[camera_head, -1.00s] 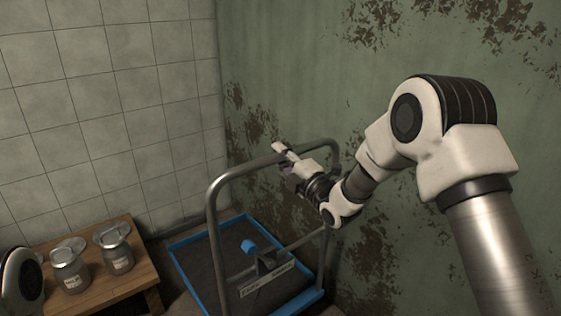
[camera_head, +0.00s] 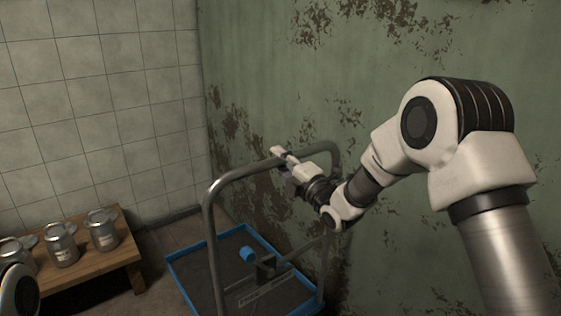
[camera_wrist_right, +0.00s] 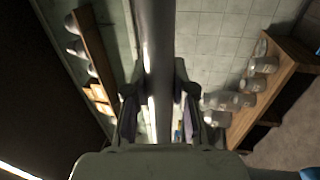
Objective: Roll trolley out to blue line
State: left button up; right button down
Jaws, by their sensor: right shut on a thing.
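The trolley has a grey tube handle (camera_head: 212,225) standing upright over a dark deck with a blue rim (camera_head: 187,280). My right gripper (camera_head: 284,158) is shut on the top bar of the handle. In the right wrist view the bar (camera_wrist_right: 157,50) runs between the two fingers (camera_wrist_right: 158,105). A small blue cylinder (camera_head: 247,254) and a dark bracket sit low at the deck. Part of my left arm shows at the lower left corner, but its gripper is out of view. No blue line on the floor shows.
A tiled wall (camera_head: 120,100) is behind, and a peeling green wall (camera_head: 290,90) runs close along the trolley's right.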

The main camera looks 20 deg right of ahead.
jog(key=shift+f, duration=0.1)
jog(key=c, duration=0.9)
grip_release()
jog(key=shift+w, duration=0.1)
jog(key=shift+c, duration=0.2)
jog(key=v, duration=1.2)
jog(key=shift+f, duration=0.1)
